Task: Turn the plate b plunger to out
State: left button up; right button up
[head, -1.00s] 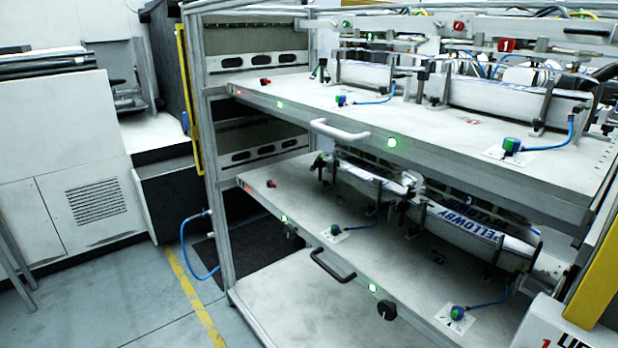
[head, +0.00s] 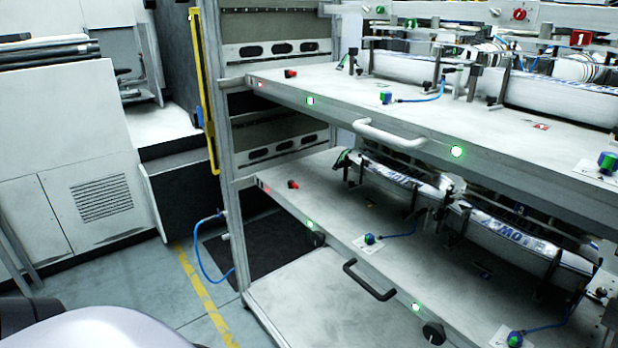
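The upper plate (head: 330,84) and the lower plate (head: 300,206) are pulled-out grey shelves in the rack. I see no lettering that tells which is plate b. Two black round knobs, which may be plungers, sit at the lower plate's front edge: one knob (head: 317,239) at the left and another knob (head: 433,333) near the bottom. Their in or out position cannot be told. The upper plate has a white handle (head: 390,134), the lower a black handle (head: 369,280). Neither gripper is in view.
A yellow bar (head: 204,90) stands at the rack's left post. A blue hose (head: 205,268) hangs beside the post. Green lights (head: 457,151) glow on the plate edges. Clamped label stacks (head: 400,68) sit on the plates. Floor is clear left of the rack.

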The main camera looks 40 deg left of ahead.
aim_at(291, 183)
jog(key=j+z, duration=0.3)
jog(key=j, duration=0.45)
jog(key=j+z, duration=0.15)
jog(key=j, duration=1.4)
jog(key=k, duration=0.05)
